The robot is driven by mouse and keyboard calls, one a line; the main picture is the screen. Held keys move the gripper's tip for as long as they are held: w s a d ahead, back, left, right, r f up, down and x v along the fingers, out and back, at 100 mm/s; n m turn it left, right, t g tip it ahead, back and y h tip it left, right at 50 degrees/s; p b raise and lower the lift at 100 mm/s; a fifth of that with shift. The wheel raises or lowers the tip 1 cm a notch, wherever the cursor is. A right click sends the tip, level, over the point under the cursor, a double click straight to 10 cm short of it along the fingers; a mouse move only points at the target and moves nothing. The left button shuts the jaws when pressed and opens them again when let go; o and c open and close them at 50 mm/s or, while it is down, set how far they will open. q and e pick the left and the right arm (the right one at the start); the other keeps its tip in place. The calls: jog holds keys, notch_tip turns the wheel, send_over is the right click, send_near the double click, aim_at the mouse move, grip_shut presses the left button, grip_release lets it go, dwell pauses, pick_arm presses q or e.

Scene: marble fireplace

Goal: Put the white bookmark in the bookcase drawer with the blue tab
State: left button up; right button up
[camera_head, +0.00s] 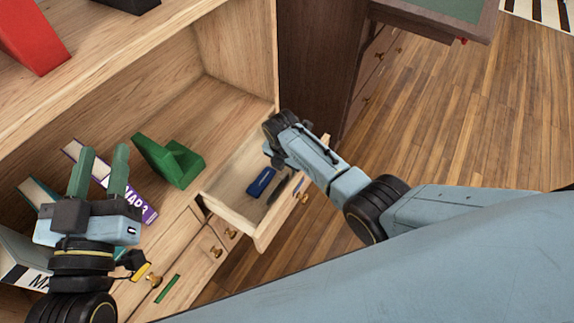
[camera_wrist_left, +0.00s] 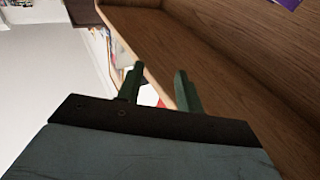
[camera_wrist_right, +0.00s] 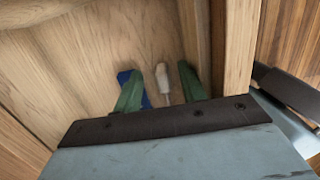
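The open drawer (camera_head: 232,211) has a small blue tab (camera_head: 298,185) on its front. My right gripper (camera_wrist_right: 158,80) is over this drawer, pointing down. Its green fingers are apart. A narrow whitish piece (camera_wrist_right: 162,78) shows between them, without visible contact; I cannot tell if it is the white bookmark. A blue block (camera_head: 261,181) lies in the drawer and shows partly behind one finger in the right wrist view (camera_wrist_right: 122,77). In the head view, my right arm hides the right fingertips. My left gripper (camera_head: 98,165) is open and empty in front of the shelf.
Closed drawers carry a green tab (camera_head: 167,288) and a yellow tab (camera_head: 142,271). A dark cabinet (camera_head: 318,65) stands behind. The wooden floor (camera_head: 480,130) at right is clear.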

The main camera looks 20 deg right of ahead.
jog(key=shift+r, duration=0.25)
jog(key=r+p, duration=0.2)
jog(key=r, duration=0.1)
jog(key=shift+s+a+r+p, duration=0.15)
jog(key=shift+a+p, duration=0.05)
jog(key=shift+p, duration=0.2)
notch_tip(320, 180, up, 2)
jog(key=shift+s+a+r+p, duration=0.1)
jog(key=shift+r+p, duration=0.1)
jog(key=shift+p, duration=0.6)
pick_arm(q)
jog(key=s+a+f+g+y+p, duration=0.1)
jog(key=s+a+f+g+y, duration=0.1)
jog(key=f, duration=0.6)
jog(key=s+a+f+g+y+p, duration=0.1)
jog(key=s+a+f+g+y, duration=0.1)
jog(key=s+a+f+g, duration=0.2)
jog(key=s+a+f+n+g+y+p, duration=0.1)
jog(key=s+a+f+g+p, duration=0.1)
jog(key=s+f+g, duration=0.4)
jog(key=shift+a+f+g+y, duration=0.4)
jog(key=shift+a+f+g, duration=0.25)
jog(key=shift+f+g, duration=1.85)
pick_arm(e)
notch_tip(320, 180, up, 7)
jog(key=shift+s+a, duration=0.3)
jog(key=shift+a, duration=0.1)
